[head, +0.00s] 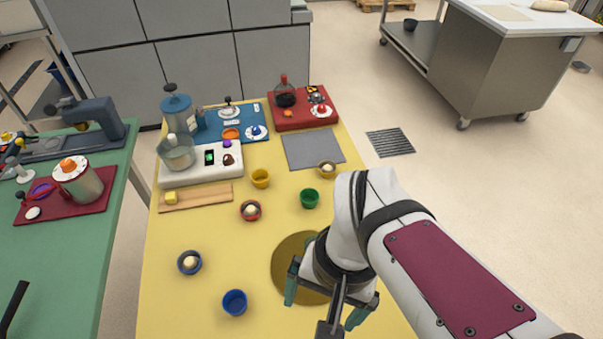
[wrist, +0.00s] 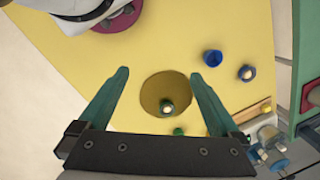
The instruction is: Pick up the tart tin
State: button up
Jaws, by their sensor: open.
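My gripper (head: 322,303) points down over the olive-brown round disc (head: 284,262), open and with nothing between its green fingers. In the wrist view, the gripper (wrist: 160,76) has its fingers on either side of this disc (wrist: 152,84). A small round cup with a pale ball in it (wrist: 167,106) stands on the disc between the fingers; my arm hides it in the head view. Similar filled cups are red (head: 251,210), dark blue (head: 190,262) and brownish (head: 327,169). I cannot tell for certain which is the tart tin.
Empty cups stand near: blue (head: 234,302), green (head: 309,198) and yellow (head: 261,178). A wooden board (head: 210,195), white tray (head: 190,176), grey mat (head: 313,149) and red tray (head: 302,121) fill the far half of the yellow table (head: 180,310). Its near left is mostly clear.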

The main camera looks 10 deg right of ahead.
jog(key=s, duration=0.1)
jog(key=s+n, duration=0.1)
jog(key=s, duration=0.1)
jog(key=shift+a+f, duration=0.15)
jog(key=shift+a, duration=0.2)
